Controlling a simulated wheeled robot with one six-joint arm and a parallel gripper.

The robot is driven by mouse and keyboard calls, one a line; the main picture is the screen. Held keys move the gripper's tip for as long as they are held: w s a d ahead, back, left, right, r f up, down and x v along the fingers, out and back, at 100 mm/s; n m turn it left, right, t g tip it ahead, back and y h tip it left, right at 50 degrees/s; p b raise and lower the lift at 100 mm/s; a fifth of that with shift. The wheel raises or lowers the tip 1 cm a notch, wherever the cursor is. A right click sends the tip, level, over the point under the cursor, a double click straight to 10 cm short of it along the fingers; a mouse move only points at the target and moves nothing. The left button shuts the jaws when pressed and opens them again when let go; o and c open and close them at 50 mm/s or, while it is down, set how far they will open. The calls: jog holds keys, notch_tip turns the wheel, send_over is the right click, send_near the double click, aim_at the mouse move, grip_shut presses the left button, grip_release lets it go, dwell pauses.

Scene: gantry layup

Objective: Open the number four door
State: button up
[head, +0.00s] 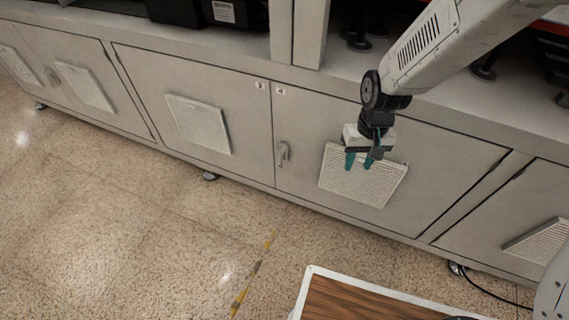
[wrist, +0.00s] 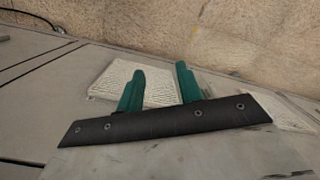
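A row of grey cabinet doors runs below a counter in the head view. A door (head: 430,165) behind my gripper has a small label (head: 280,91) at its upper left corner, too small to read surely. Its handle (head: 283,152) is at its left edge, and a pale vent panel (head: 345,182) is in its middle. The door is shut. My gripper (head: 360,163) is in front of the vent panel, right of the handle. Its teal fingers are apart and empty, also in the wrist view (wrist: 160,85). I cannot tell whether it touches the panel.
The neighbouring door (head: 165,110) on the left is shut and has its own label (head: 260,85) and vent panel (head: 198,123). A wood-topped board (head: 360,302) with a white rim stands in the foreground. The speckled floor (head: 120,220) at left is clear.

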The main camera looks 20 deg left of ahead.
jog(key=w+a+f+t+y, duration=0.1)
jog(key=w+a+f, duration=0.1)
jog(key=a+f, duration=0.6)
jog(key=w+a+f+t, duration=0.1)
jog(key=a+f, duration=0.2)
jog(key=f, duration=0.9)
jog(key=t+y, duration=0.8)
jog(key=t, duration=0.7)
send_near(281, 162)
jog(key=x, duration=0.2)
jog(key=shift+n, duration=0.4)
jog(key=x, duration=0.7)
jog(key=shift+r, duration=0.1)
grip_shut()
